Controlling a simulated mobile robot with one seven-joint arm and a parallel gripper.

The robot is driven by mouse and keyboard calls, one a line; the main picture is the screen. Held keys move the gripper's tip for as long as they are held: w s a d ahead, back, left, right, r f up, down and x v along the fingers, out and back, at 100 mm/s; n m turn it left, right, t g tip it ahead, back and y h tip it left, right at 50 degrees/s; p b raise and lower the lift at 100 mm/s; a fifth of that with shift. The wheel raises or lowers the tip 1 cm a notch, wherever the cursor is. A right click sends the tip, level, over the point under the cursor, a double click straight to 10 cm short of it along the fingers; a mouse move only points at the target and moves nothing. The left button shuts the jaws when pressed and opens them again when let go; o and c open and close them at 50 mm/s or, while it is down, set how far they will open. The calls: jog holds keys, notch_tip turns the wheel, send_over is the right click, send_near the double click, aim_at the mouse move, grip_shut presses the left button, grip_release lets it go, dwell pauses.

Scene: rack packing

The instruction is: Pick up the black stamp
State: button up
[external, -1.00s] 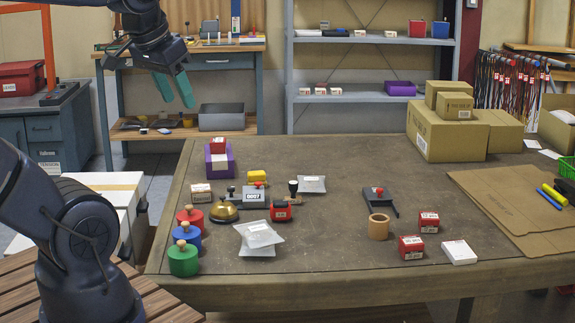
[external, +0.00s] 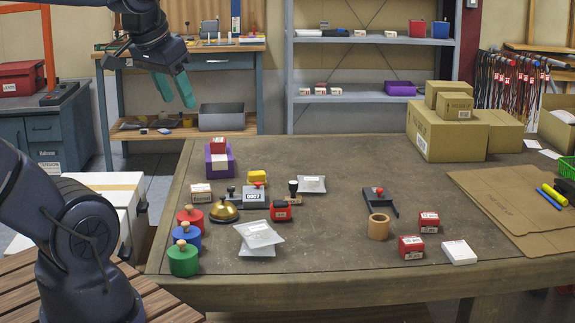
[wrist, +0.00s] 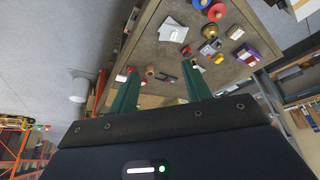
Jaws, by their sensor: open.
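A small stamp with a dark knob (external: 293,186) stands near the middle left of the table, next to a clear plastic bag. Several similar items are around it, and I cannot tell for sure which is the black stamp. A black device with a red knob (external: 380,201) lies farther right. A grey numbering stamp marked 0007 (external: 253,196) stands left of the dark-knobbed stamp. My gripper (external: 172,89) has teal fingers, is open and empty, and hangs high to the left, apart from these items. Its fingers also show in the wrist view (wrist: 160,70), with the table tilted beyond them.
The wooden table (external: 330,255) has clear room at its centre and front. Red, blue and green (external: 183,260) knobbed weights, a brass bell (external: 223,211) and a purple box (external: 218,163) crowd its left. Cardboard boxes (external: 457,134) stand at the back right.

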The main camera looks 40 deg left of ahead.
jog(key=m+g, duration=0.5)
jog(key=m, duration=1.2)
send_over(293, 183)
notch_tip(293, 183, down, 27)
jog(key=shift+w+d+f, duration=0.15)
jog(key=shift+w+f, duration=0.45)
jog(key=shift+f, duration=0.05)
notch_tip(293, 183, down, 5)
jog(key=shift+s+f, duration=0.1)
jog(key=shift+f, duration=0.1)
jog(key=shift+s+a+f, duration=0.1)
jog(key=shift+s+f, duration=0.1)
jog(key=shift+f, duration=1.1)
jog(key=shift+s+a+f, duration=0.1)
jog(key=shift+s+f, duration=0.05)
jog(key=shift+f, duration=1.15)
